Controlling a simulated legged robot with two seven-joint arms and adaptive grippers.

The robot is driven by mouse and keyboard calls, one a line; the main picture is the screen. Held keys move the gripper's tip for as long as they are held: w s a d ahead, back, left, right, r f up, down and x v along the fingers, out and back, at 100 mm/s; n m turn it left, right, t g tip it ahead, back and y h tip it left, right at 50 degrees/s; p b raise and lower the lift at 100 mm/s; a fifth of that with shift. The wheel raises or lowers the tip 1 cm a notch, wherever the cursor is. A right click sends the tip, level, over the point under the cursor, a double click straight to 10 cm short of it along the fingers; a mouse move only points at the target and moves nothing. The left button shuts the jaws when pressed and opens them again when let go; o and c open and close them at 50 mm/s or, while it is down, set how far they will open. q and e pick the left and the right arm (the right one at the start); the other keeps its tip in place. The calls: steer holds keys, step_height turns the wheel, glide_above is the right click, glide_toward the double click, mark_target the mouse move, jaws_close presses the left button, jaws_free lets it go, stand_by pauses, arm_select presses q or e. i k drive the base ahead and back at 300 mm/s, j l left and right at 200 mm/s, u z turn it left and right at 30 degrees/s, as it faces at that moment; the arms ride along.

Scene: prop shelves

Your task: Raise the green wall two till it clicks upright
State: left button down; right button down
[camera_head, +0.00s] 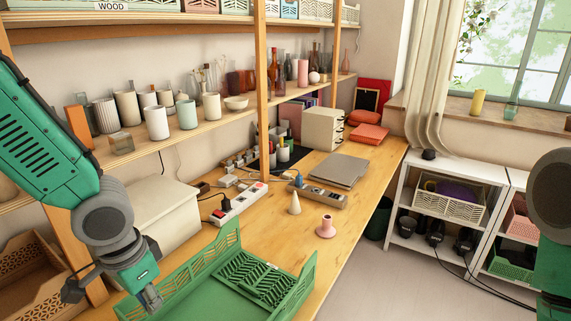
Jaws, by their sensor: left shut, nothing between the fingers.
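A green folding crate (207,304) sits on the wooden table at the bottom of the view, cut off by the lower edge. Its long slatted wall (205,262) on the left side stands up, and a shorter wall at the right (301,287) also stands up. A slatted green panel (250,274) lies low inside, near the far end; I cannot tell how it is hinged. My left gripper (151,300) is shut and empty, pointing down at the crate's near left corner. Whether it touches the wall is unclear. My right arm shows at the right edge; its gripper is out of view.
Shelves with cups (156,122) rise behind. The table's right edge is close to the crate.

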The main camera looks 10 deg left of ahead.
mark_target(252, 290)
steer(key=k+l, duration=0.8)
steer(key=l, duration=0.1)
